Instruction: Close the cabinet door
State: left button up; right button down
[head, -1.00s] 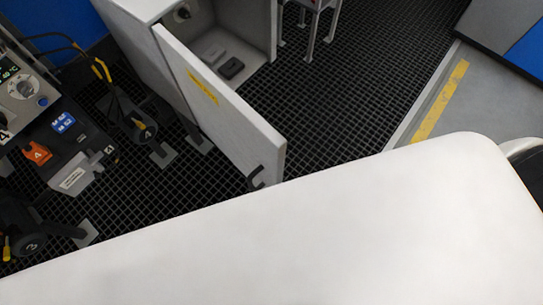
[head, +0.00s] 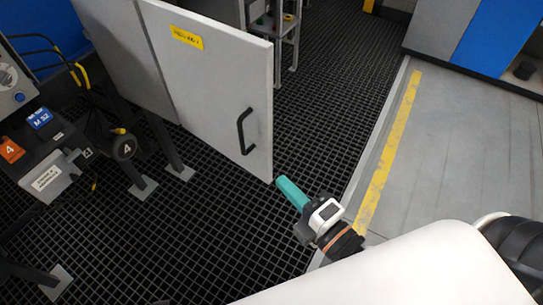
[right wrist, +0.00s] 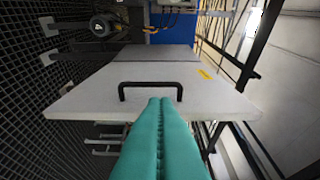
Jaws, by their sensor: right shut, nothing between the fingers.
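The grey cabinet door (head: 205,85) with a yellow label and black bar handle (head: 241,132) stands at upper left in the head view. Its outer face is towards me; the cabinet interior is hidden behind it. The door looks swung out from the cabinet (head: 108,45), but its exact angle is unclear. My right gripper (head: 280,181), with teal fingers, is shut and empty beside the door's lower right corner, apart from the handle. The right wrist view shows the door (right wrist: 85,97), and the fingertips (right wrist: 160,101) just below the handle (right wrist: 150,85) in the picture. My left gripper is out of view.
A machine with orange and blue tags (head: 40,165) stands at left. A metal rack (head: 288,40) is behind the door. The black grid floor (head: 330,90) is open to the right, bordered by a yellow line (head: 388,150).

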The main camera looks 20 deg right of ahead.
aim_at(270, 143)
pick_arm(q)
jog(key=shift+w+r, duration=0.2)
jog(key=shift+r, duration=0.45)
pick_arm(e)
jog(key=shift+w+d+f, duration=0.1)
jog(key=shift+w+d, duration=0.1)
jog(key=shift+w, duration=2.7)
jog(key=shift+w+d, duration=0.15)
jog(key=shift+w, duration=2.7)
